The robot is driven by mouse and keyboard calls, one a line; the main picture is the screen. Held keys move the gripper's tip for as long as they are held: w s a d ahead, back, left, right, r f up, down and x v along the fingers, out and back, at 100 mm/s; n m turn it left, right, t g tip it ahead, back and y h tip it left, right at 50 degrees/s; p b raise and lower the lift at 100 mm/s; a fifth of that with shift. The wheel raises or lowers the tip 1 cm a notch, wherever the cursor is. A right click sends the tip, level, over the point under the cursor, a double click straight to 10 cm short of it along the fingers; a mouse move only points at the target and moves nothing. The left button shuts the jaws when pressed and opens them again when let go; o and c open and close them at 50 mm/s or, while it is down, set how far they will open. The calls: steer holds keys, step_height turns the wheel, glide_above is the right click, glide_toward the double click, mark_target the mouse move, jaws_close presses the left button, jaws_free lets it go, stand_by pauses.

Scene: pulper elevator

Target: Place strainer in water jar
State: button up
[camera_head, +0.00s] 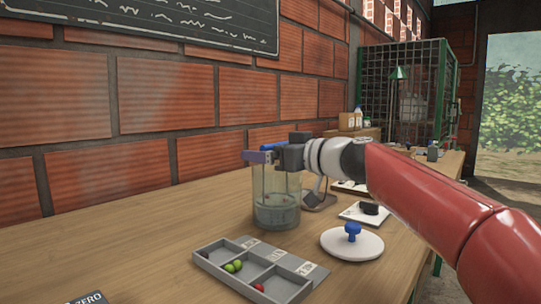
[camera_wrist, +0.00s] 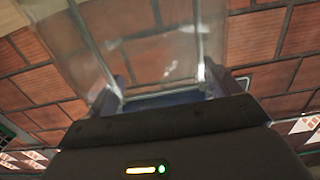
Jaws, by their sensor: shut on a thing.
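A clear round water jar (camera_head: 277,217) stands on the wooden table in the head view, with a darker, water-like lower part. My gripper (camera_head: 264,153) is level at its top, with blue fingers shut on a clear-walled thing that appears to be the strainer. In the wrist view this clear strainer (camera_wrist: 150,48) sits between the fingers of my gripper (camera_wrist: 160,95). In the head view the strainer overlaps the jar's upper part. I cannot tell where one ends and the other begins, or how deep the strainer sits.
A grey divided tray (camera_head: 213,262) with green and red cherries lies in front of the jar. A white disc with a blue knob (camera_head: 352,243) and a small scale with a black item (camera_head: 365,213) are at right. A brick wall runs behind. The table's left is mostly clear.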

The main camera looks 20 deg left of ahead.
steer(key=shift+f, duration=0.1)
steer(key=o, duration=1.1)
steer(key=b+v, duration=0.3)
steer(key=v, duration=0.9)
steer(key=shift+b, duration=0.4)
steer(key=shift+r, duration=0.25)
